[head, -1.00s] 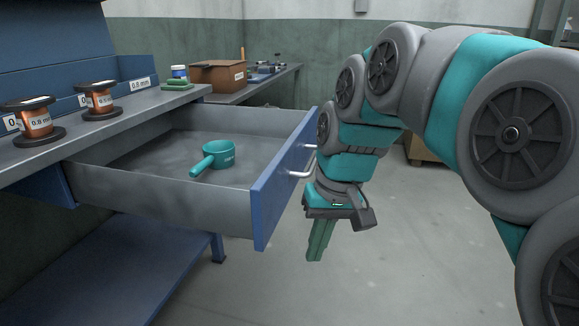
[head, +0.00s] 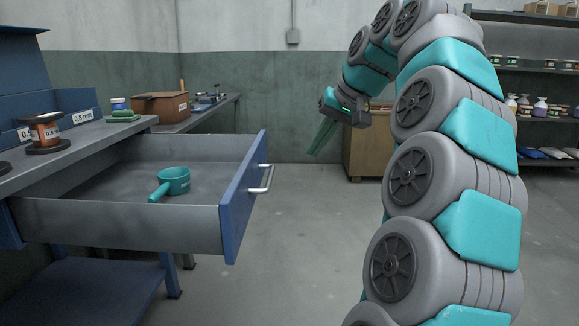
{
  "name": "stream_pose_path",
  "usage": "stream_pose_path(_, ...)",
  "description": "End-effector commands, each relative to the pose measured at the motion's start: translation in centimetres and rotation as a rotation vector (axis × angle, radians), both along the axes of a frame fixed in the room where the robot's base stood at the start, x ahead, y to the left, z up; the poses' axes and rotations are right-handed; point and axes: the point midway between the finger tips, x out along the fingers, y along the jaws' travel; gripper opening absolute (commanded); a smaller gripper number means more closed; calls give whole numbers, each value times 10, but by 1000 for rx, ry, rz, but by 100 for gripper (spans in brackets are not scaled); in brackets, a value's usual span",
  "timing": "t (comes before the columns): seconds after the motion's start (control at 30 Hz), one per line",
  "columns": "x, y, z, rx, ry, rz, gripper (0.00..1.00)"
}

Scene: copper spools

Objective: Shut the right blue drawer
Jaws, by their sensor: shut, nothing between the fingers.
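The blue drawer (head: 240,205) is pulled well out of the workbench at the left. Its blue front faces right and carries a silver bar handle (head: 263,180). A teal scoop or small pan (head: 173,181) with a handle lies inside on the drawer's grey floor. My gripper (head: 318,147) is shut and empty. It hangs in the air to the right of the drawer front and higher in the picture, apart from the handle, with its green fingers pointing down and left.
Copper spools (head: 44,130) stand on the bench top (head: 90,146) above the drawer. A cardboard box (head: 161,106) and a side bench stand behind. A brown cabinet (head: 365,148) and shelves (head: 545,110) are at the back right. The floor (head: 300,250) right of the drawer is clear.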

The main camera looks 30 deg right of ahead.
Motion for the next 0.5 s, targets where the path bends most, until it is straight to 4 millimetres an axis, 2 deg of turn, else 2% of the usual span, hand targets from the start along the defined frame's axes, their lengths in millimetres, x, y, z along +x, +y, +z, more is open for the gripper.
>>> stream_pose_path(0.17,10,5,-18,2,5,3,0)
stream_pose_path(0.5,44,15,-72,2,7,4,0)
